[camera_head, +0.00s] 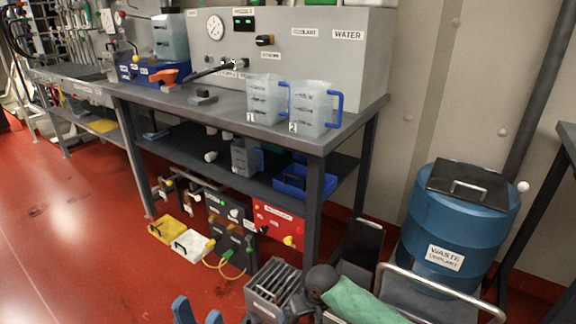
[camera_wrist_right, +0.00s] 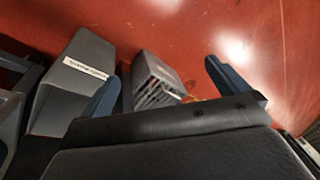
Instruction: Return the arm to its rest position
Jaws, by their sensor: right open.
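My left gripper (camera_head: 198,314) shows at the bottom edge of the head view as two blue fingertips set apart, with nothing between them. It is over the red floor, in front of the workbench. The rest of that arm is out of the frame. My right gripper (camera_wrist_right: 162,72) shows in the right wrist view. Its two blue fingers are wide apart and hold nothing. Beyond them are the red floor and a grey slotted box (camera_wrist_right: 155,80).
The workbench (camera_head: 225,115) holds two jugs with blue handles (camera_head: 315,108). A blue waste coolant drum (camera_head: 455,225) stands at the right. The red floor (camera_head: 70,240) at left is clear.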

